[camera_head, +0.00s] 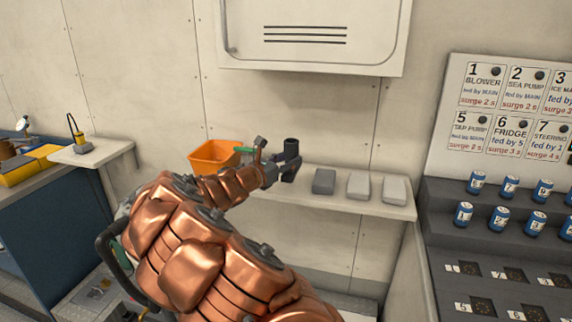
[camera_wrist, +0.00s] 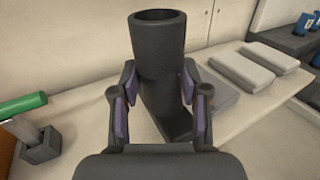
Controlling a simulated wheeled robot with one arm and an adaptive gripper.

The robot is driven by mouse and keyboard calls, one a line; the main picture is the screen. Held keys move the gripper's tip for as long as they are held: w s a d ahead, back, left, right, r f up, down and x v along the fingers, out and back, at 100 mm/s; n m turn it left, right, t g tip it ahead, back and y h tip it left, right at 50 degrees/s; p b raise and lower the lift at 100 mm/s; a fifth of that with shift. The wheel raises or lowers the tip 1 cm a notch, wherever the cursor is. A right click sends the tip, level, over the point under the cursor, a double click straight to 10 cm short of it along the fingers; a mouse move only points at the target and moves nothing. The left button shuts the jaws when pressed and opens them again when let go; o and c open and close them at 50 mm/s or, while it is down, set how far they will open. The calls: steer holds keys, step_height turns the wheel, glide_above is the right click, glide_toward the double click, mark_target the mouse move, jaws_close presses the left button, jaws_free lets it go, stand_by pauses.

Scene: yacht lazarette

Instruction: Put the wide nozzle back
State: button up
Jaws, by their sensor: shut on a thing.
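The wide nozzle is a dark grey piece with a round open tube on top and a broader foot below. In the wrist view the nozzle (camera_wrist: 160,55) stands upright between the purple-padded fingers of my gripper (camera_wrist: 160,105), which is shut on it. In the head view the nozzle (camera_head: 291,150) is at the shelf (camera_head: 335,200), left of the grey blocks. My gripper (camera_head: 288,168) reaches it from the left. Its foot is partly hidden by the fingers and palm, so I cannot tell whether it touches the shelf.
Several grey blocks (camera_head: 323,181) lie on the shelf to the right. An orange bin (camera_head: 213,157) and a green-handled tool (camera_wrist: 22,105) are to the left. A white cabinet (camera_head: 313,35) hangs above. A panel with labelled cards (camera_head: 510,110) and blue cylinders stands at the right.

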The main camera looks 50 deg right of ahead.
mark_target(286, 155)
steer(key=w, duration=0.1)
steer(key=w+d, duration=0.2)
steer(key=shift+w+d+f+p, duration=0.1)
steer(key=shift+d+f+p, duration=0.1)
steer(key=shift+f+p, duration=0.1)
steer(key=shift+f, duration=1.65)
steer(key=shift+f, duration=0.2)
steer(key=o, duration=1.2)
steer(key=shift+c, duration=0.2)
steer(key=shift+r, duration=0.15)
steer(key=shift+a, duration=0.15)
steer(key=a, duration=1.1)
steer(key=shift+a+b, duration=0.35)
steer(key=shift+b, duration=0.1)
